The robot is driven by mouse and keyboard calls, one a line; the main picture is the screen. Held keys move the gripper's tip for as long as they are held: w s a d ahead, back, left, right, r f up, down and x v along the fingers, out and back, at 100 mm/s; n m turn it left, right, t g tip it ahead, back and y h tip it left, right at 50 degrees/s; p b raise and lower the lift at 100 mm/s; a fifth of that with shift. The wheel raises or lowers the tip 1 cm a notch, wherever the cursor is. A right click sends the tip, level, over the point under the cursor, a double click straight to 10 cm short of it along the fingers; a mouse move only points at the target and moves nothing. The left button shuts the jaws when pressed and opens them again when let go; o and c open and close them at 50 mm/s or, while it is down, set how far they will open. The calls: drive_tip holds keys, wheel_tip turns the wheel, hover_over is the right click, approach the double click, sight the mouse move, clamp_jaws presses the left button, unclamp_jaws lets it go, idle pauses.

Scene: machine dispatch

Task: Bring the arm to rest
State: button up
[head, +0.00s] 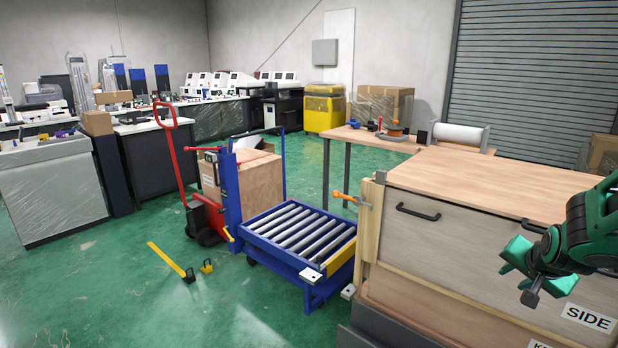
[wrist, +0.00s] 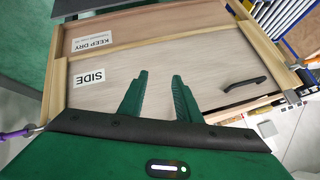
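My gripper (head: 530,272) shows at the right edge of the head view, green, in front of the side of a large wooden crate (head: 450,237). In the wrist view my gripper (wrist: 159,85) has its two green fingers apart with nothing between them. Behind the fingers is the crate's grey side panel (wrist: 190,72) with a black handle, a SIDE label and a KEEP DRY label. Whether the fingers touch the panel cannot be told, but they appear apart from it. The rest of my arm is mostly out of the picture.
A blue roller cart (head: 300,232) stands left of the crate, with an orange-handled clamp (head: 350,199) at the crate's corner. A red pallet jack (head: 200,215) and a yellow bar (head: 168,258) are farther left. The green floor at front left is mostly clear.

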drive_tip(key=s+a+r+n+g+y, duration=0.1)
drive_tip(key=s+a, duration=0.5)
drive_tip(key=s, duration=0.6)
drive_tip(key=s+a+r+n+g+y, duration=0.1)
drive_tip(key=s+a+n+g+y, duration=0.2)
drive_tip(key=s, duration=0.9)
drive_tip(key=a+n+g, duration=0.1)
drive_tip(key=a+g, duration=0.2)
drive_tip(key=shift+a+r, duration=0.15)
drive_tip(key=shift+r, duration=0.25)
drive_tip(key=shift+w+f+g, duration=0.25)
drive_tip(key=shift+w+g, duration=0.05)
drive_tip(key=shift+w, duration=0.35)
